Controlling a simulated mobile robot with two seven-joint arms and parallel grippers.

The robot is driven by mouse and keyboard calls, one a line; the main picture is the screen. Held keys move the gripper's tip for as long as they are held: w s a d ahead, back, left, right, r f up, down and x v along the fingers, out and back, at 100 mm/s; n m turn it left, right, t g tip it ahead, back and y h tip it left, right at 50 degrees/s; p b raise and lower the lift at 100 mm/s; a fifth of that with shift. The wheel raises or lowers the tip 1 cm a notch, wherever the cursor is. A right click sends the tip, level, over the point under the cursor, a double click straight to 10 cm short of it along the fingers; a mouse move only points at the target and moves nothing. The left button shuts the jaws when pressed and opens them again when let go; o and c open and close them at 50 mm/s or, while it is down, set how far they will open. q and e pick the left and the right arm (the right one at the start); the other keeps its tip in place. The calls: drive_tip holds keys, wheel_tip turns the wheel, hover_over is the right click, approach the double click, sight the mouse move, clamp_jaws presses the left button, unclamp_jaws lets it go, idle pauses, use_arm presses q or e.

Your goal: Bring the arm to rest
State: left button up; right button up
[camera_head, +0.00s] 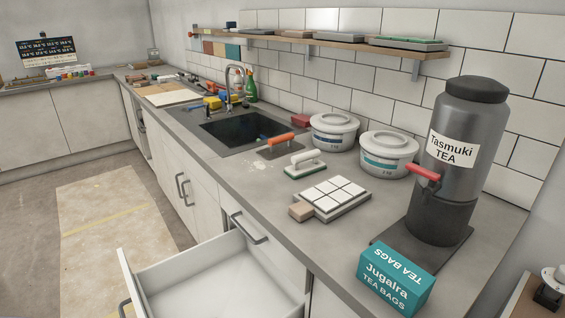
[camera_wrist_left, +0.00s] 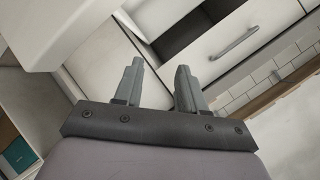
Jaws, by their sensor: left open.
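My left gripper (camera_wrist_left: 158,72) shows in the left wrist view with its two grey fingers apart and nothing between them. It is in front of white cabinet fronts, and a drawer front with a bar handle (camera_wrist_left: 236,42) lies beyond its fingertips. Neither arm shows in the head view. My right gripper is not in view.
A white drawer (camera_head: 215,280) stands open below the grey counter (camera_head: 255,185).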

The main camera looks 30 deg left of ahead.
use_arm(q)
drive_tip(key=d+f+n+g+b, duration=0.2)
drive_tip(key=d+n, duration=0.7)
drive_tip(key=d, duration=0.9)
wheel_tip(320, 180, down, 2)
drive_tip(key=shift+d+f+n+h+b, duration=0.1)
drive_tip(key=shift+d+n+h+b, duration=0.25)
drive_tip(key=shift+b, duration=0.35)
drive_tip(key=shift+s+a, duration=0.1)
